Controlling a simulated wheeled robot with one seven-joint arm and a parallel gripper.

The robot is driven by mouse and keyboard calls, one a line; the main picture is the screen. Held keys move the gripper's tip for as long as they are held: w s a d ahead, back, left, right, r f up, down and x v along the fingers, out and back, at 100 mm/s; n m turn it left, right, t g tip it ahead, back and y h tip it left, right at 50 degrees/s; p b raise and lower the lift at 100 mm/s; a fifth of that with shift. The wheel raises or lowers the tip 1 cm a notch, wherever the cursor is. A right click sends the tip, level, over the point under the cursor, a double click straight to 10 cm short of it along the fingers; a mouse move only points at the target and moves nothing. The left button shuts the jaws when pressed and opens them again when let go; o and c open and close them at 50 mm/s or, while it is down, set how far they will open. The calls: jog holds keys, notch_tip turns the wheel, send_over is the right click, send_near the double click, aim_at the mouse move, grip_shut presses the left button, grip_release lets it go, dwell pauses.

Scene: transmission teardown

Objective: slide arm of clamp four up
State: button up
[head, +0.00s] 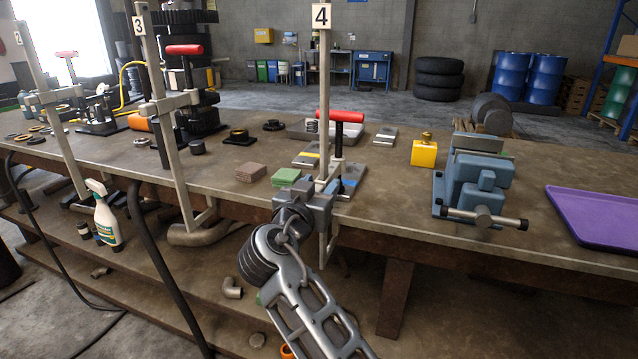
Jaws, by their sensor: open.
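Clamp four is a tall grey bar (324,85) with a white "4" plate (321,16) on top, upright at the bench's front edge. Its red handle (340,116) sits on a dark vertical spindle (338,143) right of the bar. Its sliding arm is low on the bar, near bench height, and largely hidden by my gripper. My gripper (316,190) is open at that arm, its fingers beside or around it. I cannot tell whether they touch it. The clamp's lower end (326,248) hangs below the bench edge.
Clamp three (150,70) stands to the left, its arm much higher. A blue vise (475,185), yellow block (424,153) and purple tray (598,217) are to the right. Brown (250,173) and green (286,177) blocks lie just left of clamp four. Space above its arm along the bar looks free.

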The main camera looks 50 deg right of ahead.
jog(key=shift+w+d, duration=0.1)
jog(key=shift+d, duration=0.1)
jog(key=shift+c, duration=0.2)
grip_shut()
